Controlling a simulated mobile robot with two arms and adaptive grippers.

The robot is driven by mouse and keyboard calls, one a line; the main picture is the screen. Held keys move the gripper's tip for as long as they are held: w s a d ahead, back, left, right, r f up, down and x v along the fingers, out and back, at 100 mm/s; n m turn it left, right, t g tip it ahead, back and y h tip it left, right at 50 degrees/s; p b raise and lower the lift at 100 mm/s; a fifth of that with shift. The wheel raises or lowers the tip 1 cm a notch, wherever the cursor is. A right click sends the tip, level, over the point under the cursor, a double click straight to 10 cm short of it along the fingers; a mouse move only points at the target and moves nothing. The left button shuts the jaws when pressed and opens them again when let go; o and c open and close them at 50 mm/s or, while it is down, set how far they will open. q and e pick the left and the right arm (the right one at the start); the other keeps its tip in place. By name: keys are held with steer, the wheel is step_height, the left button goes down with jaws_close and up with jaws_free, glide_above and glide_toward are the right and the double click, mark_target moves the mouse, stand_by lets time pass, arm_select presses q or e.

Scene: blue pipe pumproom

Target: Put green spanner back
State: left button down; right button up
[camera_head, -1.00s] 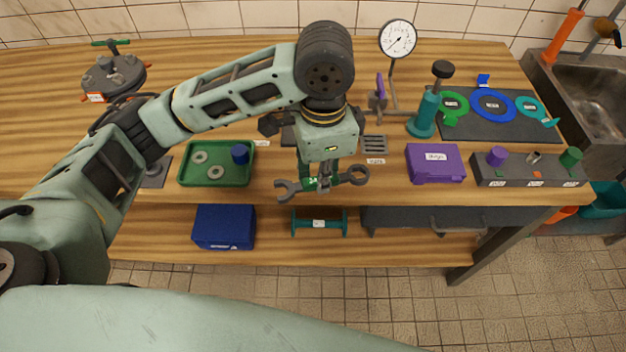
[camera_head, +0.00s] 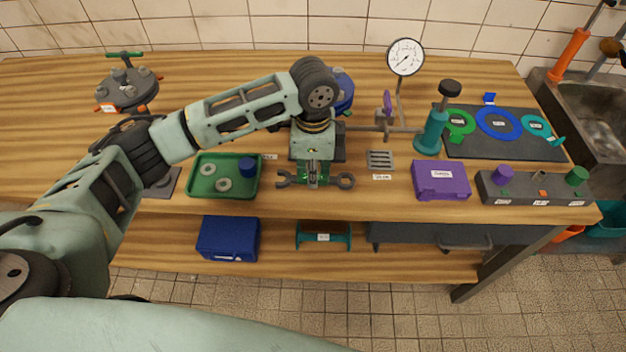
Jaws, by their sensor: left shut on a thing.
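My left gripper (camera_head: 314,183) is shut on the spanner (camera_head: 341,181) at its middle. The spanner lies crosswise, with an open jaw at the left and a ring at the right. Its ends look dark grey, and the gripper hides its middle. The spanner is over the front part of the wooden bench, between the green tray (camera_head: 194,188) and the purple box (camera_head: 442,186). I cannot tell whether it touches the bench top. A dark mat (camera_head: 470,146) at the right back bears green, blue and teal ring-shaped pieces. My right gripper is not in view.
A slotted grey block (camera_head: 380,160), a dial gauge (camera_head: 405,58) and a teal cylinder tool (camera_head: 432,130) stand right of my gripper. A grey block with coloured plugs (camera_head: 520,195) is at the right front. A blue box (camera_head: 228,238) is on the shelf below.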

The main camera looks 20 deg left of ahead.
arm_select(q)
step_height(320, 180, down, 3)
steer(key=shift+s+r, duration=0.1)
steer(key=shift+r, duration=0.1)
steer(key=shift+f+p, duration=0.3)
steer(key=shift+f, duration=0.15)
steer(key=c, duration=1.6)
jaws_free()
steer(key=shift+f, duration=0.15)
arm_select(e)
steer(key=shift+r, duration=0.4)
arm_select(q)
step_height(320, 180, up, 12)
steer(key=shift+r+b, duration=0.15)
steer(key=shift+b, duration=0.75)
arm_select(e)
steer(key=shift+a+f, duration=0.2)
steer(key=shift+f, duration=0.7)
